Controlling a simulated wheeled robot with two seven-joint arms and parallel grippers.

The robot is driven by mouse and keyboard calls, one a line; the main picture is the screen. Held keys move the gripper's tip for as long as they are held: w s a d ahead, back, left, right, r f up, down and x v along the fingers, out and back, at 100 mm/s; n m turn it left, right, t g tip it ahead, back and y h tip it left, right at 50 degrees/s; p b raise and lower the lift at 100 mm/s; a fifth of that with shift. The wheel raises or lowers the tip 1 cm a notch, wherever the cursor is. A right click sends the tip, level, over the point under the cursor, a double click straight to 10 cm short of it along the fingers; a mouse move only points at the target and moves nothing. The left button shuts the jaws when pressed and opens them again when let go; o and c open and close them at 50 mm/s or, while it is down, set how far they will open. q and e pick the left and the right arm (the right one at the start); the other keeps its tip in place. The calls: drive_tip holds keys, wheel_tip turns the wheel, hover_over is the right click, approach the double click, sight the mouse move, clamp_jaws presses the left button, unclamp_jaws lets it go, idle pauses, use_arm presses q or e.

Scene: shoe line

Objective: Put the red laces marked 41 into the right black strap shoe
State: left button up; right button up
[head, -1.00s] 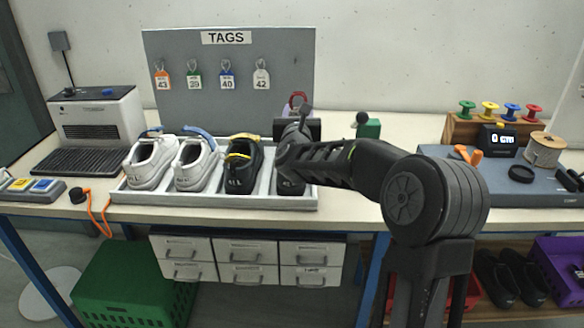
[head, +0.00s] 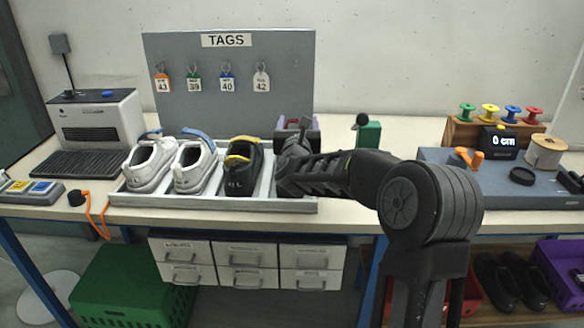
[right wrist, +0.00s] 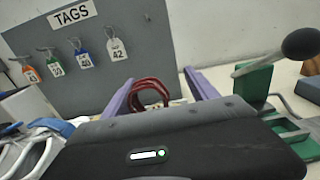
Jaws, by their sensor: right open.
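My right gripper (head: 296,122) is low behind the right end of the grey shoe tray (head: 215,206), its fingers pointing away from me. In the right wrist view its two purple fingers (right wrist: 160,84) stand apart, with the red laces (right wrist: 150,93) as an upright loop between them. I see no finger closed on them, and no mark 41 is legible. The fourth place is covered by my right arm, so the rightmost shoe is hidden. My left gripper is out of view.
Two white shoes (head: 150,166) fill the tray's left places. The tag board (head: 230,110) stands close behind. A green block with a black knob (head: 369,134) is just right of my gripper. A grey measuring station (head: 440,178) lies farther right.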

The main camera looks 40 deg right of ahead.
drive_tip(key=b+v, duration=0.2)
drive_tip(key=v, duration=0.6)
drive_tip(key=shift+w, duration=0.1)
idle(0.8)
